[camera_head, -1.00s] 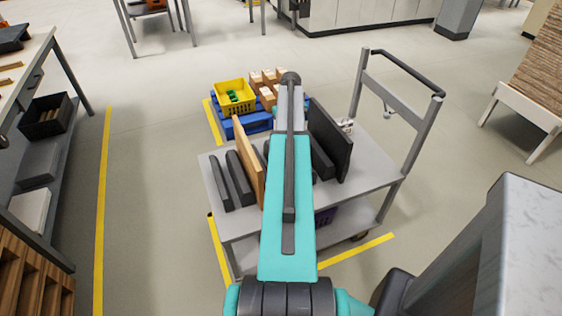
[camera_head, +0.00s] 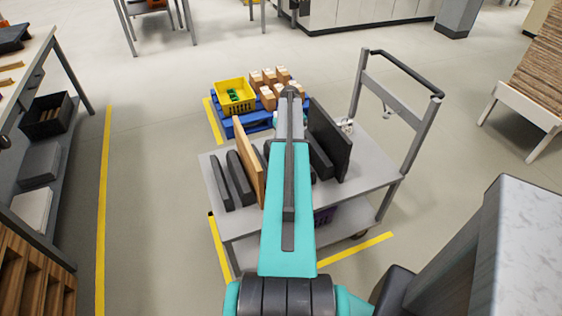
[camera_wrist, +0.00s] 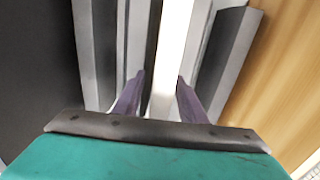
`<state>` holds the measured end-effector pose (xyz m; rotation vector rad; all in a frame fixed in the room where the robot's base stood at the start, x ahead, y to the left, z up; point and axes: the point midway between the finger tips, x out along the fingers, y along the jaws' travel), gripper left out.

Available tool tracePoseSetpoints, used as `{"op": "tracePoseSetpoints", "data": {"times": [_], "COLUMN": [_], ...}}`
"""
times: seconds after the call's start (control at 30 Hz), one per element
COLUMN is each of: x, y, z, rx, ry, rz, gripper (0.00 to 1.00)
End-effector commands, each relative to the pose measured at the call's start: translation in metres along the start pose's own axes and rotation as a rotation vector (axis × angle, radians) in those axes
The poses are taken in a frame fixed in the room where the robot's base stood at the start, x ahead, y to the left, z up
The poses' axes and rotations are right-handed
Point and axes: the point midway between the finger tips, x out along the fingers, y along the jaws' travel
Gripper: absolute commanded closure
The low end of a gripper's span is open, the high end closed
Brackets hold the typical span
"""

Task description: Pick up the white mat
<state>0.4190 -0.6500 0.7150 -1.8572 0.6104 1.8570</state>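In the wrist view a narrow white strip (camera_wrist: 174,45), which looks like the white mat seen edge-on, runs upright through the middle. My gripper (camera_wrist: 161,76) has its two purple fingers apart, one on each side of the strip. A gap shows between the left finger and the strip; the right finger is very close to it, and I cannot tell if it touches. In the head view my arm hides both the gripper and the mat above the grey cart (camera_head: 366,176).
A wooden board (camera_head: 248,160) and dark bars (camera_head: 221,182) stand on the cart's left. A black panel (camera_head: 330,143) stands on its right. Behind are a yellow crate (camera_head: 235,95) and small boxes on a blue pallet (camera_head: 240,126). The cart's handle (camera_head: 408,72) rises at right.

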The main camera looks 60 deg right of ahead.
Motion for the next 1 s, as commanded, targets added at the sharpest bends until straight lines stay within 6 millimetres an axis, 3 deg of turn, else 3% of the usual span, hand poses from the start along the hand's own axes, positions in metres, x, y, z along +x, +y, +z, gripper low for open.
{"op": "tracePoseSetpoints", "data": {"times": [0.27, 0.4, 0.5, 1.0], "x": [-0.0002, -0.0002, -0.0002, -0.0079], "y": [0.0001, 0.0001, 0.0001, 0.0004], "z": [0.0, 0.0, 0.0, -0.0003], "rx": [0.0, 0.0, 0.0, 0.0], "ry": [0.0, 0.0, 0.0, 0.002], "rz": [0.0, 0.0, 0.0, 0.001], "gripper": [0.64, 0.88, 1.0, 1.0]}}
